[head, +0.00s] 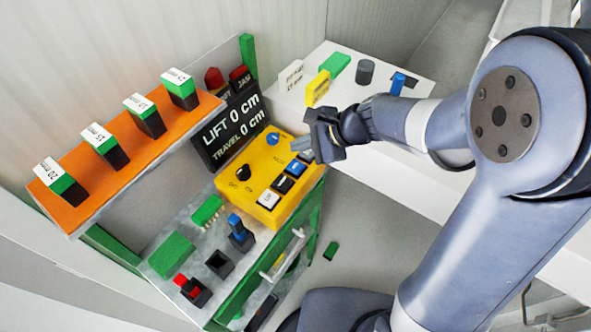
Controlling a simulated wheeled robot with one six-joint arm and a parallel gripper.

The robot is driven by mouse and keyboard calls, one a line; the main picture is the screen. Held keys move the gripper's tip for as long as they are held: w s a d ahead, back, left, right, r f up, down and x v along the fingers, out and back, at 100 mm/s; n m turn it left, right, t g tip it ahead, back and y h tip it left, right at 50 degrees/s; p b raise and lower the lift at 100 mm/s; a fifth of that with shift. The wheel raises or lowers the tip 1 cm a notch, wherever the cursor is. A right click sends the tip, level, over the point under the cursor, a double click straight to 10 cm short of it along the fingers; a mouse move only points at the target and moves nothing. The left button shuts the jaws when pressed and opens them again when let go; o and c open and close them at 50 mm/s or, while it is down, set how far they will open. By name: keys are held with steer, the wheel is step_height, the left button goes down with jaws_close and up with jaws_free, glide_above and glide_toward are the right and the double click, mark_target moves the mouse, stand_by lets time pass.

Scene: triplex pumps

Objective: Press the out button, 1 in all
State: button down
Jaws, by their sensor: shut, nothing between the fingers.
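A yellow control box (262,160) on the bench carries a row of push buttons along its right side. A white button (268,200) is nearest the front, then a dark-framed button (282,184), then a blue-and-white button (296,168). Their lettering is too small for me to tell which one is the out button. My gripper (306,148) is shut and empty at the back end of this row. It partly hides that end of the box, and I cannot tell whether it touches a button.
A display (230,128) reads LIFT 0 cm and TRAVEL 0 cm. A black knob (243,173) and a blue knob (273,139) are on the box. An orange shelf (120,178) with labelled blocks is left. A white table (440,195) lies behind and below my arm.

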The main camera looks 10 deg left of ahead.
mark_target(300, 167)
steer(key=shift+f+b, duration=1.5)
steer(key=shift+f, duration=0.65)
steer(key=shift+f+b, duration=0.4)
steer(key=shift+b, duration=0.05)
steer(key=shift+f+b, duration=0.5)
steer(key=shift+b, duration=0.05)
stand_by(0.8)
stand_by(0.3)
steer(key=shift+r+p, duration=0.8)
steer(key=shift+r, duration=0.15)
step_height(300, 167, up, 5)
steer(key=p, duration=0.4)
